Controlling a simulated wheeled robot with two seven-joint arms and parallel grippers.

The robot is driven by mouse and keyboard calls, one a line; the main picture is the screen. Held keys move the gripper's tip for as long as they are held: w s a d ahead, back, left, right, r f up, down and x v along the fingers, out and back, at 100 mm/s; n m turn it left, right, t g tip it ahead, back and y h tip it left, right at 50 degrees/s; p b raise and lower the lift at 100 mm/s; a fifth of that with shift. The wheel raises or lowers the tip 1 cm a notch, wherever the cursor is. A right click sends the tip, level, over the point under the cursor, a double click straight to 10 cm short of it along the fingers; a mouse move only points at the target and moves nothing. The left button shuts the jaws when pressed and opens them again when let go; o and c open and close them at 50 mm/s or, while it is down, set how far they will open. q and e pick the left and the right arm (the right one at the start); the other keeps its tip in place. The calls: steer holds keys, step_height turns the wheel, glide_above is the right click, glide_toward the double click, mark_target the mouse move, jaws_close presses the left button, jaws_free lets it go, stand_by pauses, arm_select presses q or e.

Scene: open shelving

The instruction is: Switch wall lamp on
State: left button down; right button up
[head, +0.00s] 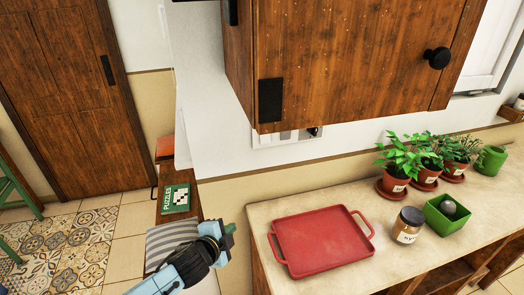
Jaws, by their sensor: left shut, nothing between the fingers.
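No wall lamp is recognisable in the head view. A white wall panel (286,137) with grey and dark parts shows just under the wooden wall cabinet, which hides its upper part. I cannot tell for sure that it is a light switch. My left gripper (230,229) is low in the picture, left of the counter. It is shut and empty, below and to the left of the panel, and apart from it. My right gripper is out of view.
The wooden wall cabinet (340,60) juts out above the panel. A puzzle book (176,198) lies on a bench behind my left gripper.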

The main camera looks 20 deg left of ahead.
arm_select(q)
steer(key=d+r+m+t+h, duration=0.1)
steer(key=d+r+m+t, duration=0.1)
steer(key=r, duration=0.9)
steer(key=d+r+m+t+h+p, duration=0.1)
steer(key=d+r+m, duration=0.2)
steer(key=r, duration=0.8)
steer(key=shift+d+t+h, duration=0.3)
steer(key=shift+t, duration=0.1)
steer(key=shift+w, duration=0.15)
glide_toward(270, 141)
steer(key=w+d, duration=0.2)
steer(key=d, duration=0.1)
steer(key=shift+w+a+f+p, duration=0.15)
steer(key=shift+w+a, duration=0.2)
steer(key=shift+w, duration=0.25)
steer(key=shift+w+a+f+p, duration=0.15)
steer(key=shift+w+a, duration=0.2)
steer(key=shift+w, duration=0.25)
steer(key=shift+w+a+p, duration=0.15)
steer(key=shift+w+a, duration=0.2)
steer(key=shift+w, duration=0.25)
